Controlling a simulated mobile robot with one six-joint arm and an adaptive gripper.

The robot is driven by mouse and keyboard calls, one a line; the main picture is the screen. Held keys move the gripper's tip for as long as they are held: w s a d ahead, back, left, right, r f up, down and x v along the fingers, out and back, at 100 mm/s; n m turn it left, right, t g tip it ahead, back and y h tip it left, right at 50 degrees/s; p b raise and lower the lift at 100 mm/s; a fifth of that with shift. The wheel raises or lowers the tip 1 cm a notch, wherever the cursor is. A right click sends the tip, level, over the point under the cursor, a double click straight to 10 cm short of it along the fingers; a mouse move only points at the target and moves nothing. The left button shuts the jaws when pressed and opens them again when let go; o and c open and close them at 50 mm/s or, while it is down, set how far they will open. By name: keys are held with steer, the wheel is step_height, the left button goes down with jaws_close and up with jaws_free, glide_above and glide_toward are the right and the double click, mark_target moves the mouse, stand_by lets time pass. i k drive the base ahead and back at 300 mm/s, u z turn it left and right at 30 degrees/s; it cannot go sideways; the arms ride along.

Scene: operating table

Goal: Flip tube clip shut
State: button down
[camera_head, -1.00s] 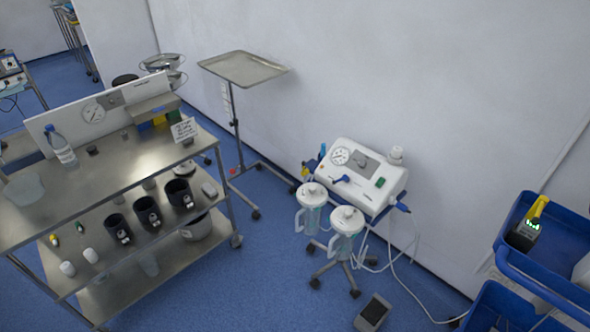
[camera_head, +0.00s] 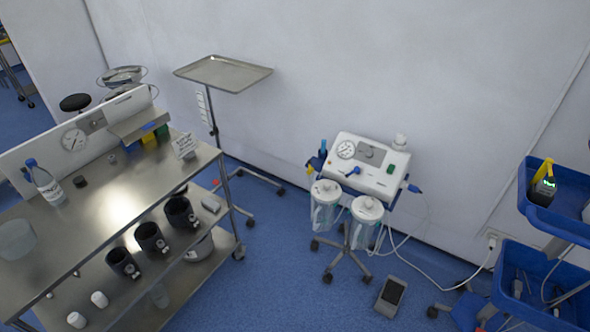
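A white suction unit (camera_head: 368,163) with a round gauge stands on a wheeled stand near the wall. Two clear canisters with white lids hang at its front, the left canister (camera_head: 325,205) and the right canister (camera_head: 366,222). A thin pale tube (camera_head: 398,244) runs from near the canisters toward the floor. Blue fittings show at the unit's left side (camera_head: 318,160) and right side (camera_head: 413,188). I cannot make out a tube clip or whether one is open or shut. My gripper is not in view.
A steel shelf cart (camera_head: 120,205) with a bottle (camera_head: 45,182) and dark cups stands at the left. A tray stand (camera_head: 222,73) is behind it. A blue trolley (camera_head: 560,219) is at the right. A pedal (camera_head: 390,296) lies on the blue floor. Floor between cart and unit is clear.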

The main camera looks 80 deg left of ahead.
mark_target(311, 168)
steer(key=z, duration=0.7)
steer(key=k, duration=0.3)
steer(key=u, duration=3.05)
steer(key=i, duration=1)
steer(key=u, duration=0.05)
